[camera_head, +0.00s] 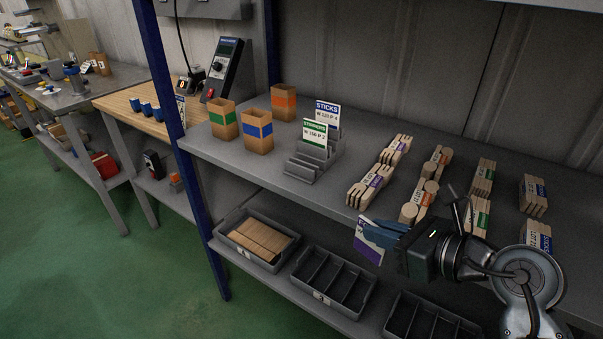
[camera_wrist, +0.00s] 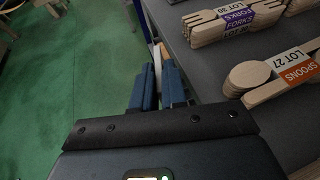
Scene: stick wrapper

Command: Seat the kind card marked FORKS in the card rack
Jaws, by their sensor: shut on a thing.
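The card (camera_head: 368,246) is white with a purple band, and its lettering is mostly hidden or too small to read. My gripper (camera_head: 392,234) is shut on it and holds it in front of the shelf edge, right of and nearer than the rack. In the wrist view the card (camera_wrist: 157,62) shows edge-on as a thin pale strip between the blue fingers (camera_wrist: 158,88). The grey stepped card rack (camera_head: 302,170) stands on the upper shelf. A blue STICKS card (camera_head: 327,112) stands at its back, and a green-banded card (camera_head: 315,136) stands before it. The rack's front steps look bare.
Bundles of wooden cutlery lie right of the rack, including FORKS bundles (camera_head: 370,186) and SPOONS bundles (camera_head: 418,202). Three cardboard boxes (camera_head: 258,132) stand left of it. A blue post (camera_head: 178,120) rises at the shelf's left end. Grey bins (camera_head: 333,279) sit below.

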